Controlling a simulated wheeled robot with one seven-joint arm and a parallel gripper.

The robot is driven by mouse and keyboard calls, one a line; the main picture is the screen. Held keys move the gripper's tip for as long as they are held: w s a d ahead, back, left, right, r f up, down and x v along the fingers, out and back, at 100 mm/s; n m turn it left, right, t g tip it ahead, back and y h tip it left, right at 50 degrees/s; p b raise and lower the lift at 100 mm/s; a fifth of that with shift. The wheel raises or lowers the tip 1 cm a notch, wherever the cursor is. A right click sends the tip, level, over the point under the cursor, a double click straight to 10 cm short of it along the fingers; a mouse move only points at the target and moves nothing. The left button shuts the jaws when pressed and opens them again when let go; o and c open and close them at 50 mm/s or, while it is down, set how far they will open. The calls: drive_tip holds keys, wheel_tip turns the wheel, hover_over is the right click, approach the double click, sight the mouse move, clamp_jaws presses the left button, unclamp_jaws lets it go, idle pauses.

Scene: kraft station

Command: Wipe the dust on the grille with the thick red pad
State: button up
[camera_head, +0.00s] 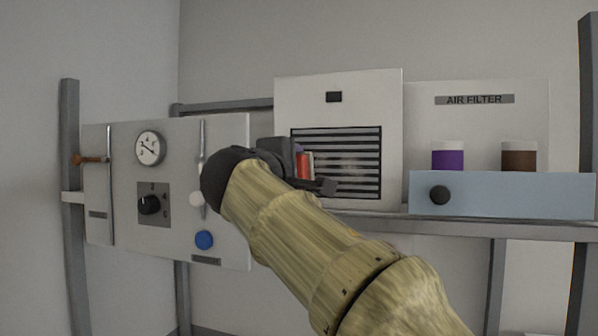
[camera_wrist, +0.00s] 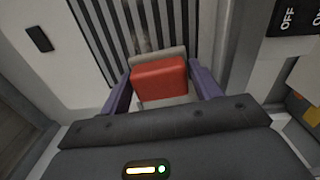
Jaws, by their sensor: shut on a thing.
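The grille (camera_head: 350,140) is a set of dark horizontal slats in a white panel (camera_head: 285,100) at the middle of the head view. A pale dusty patch (camera_head: 350,164) shows on its slats. In the wrist view the grille (camera_wrist: 175,20) fills the top, with a faint dusty smear (camera_wrist: 146,42). My gripper (camera_wrist: 160,92) is shut on the thick red pad (camera_wrist: 160,75), between its two purple fingers. The pad has a pale backing edge on the grille side. In the head view the pad (camera_head: 303,165) is at the grille's left side; I cannot tell whether it touches.
Left of the grille is a grey panel (camera_head: 120,215) with a gauge (camera_head: 149,149), a dial (camera_head: 149,204) and a blue button (camera_head: 204,240). To the right, a blue drawer front (camera_head: 500,197) stands below a purple jar (camera_head: 448,157) and a brown jar (camera_head: 518,157).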

drive_tip(key=shift+s, duration=0.15)
drive_tip(key=shift+b+v, duration=1)
drive_tip(key=shift+v, duration=1.9)
drive_tip(key=v, duration=0.3)
drive_tip(key=shift+r+b, duration=0.1)
drive_tip(key=shift+b, duration=0.2)
drive_tip(key=p+x, duration=0.1)
drive_tip(key=x, duration=0.6)
drive_tip(key=shift+p+x, duration=0.5)
drive_tip(key=shift+x, duration=0.55)
drive_tip(key=shift+s+d, duration=0.1)
drive_tip(key=shift+d, duration=0.1)
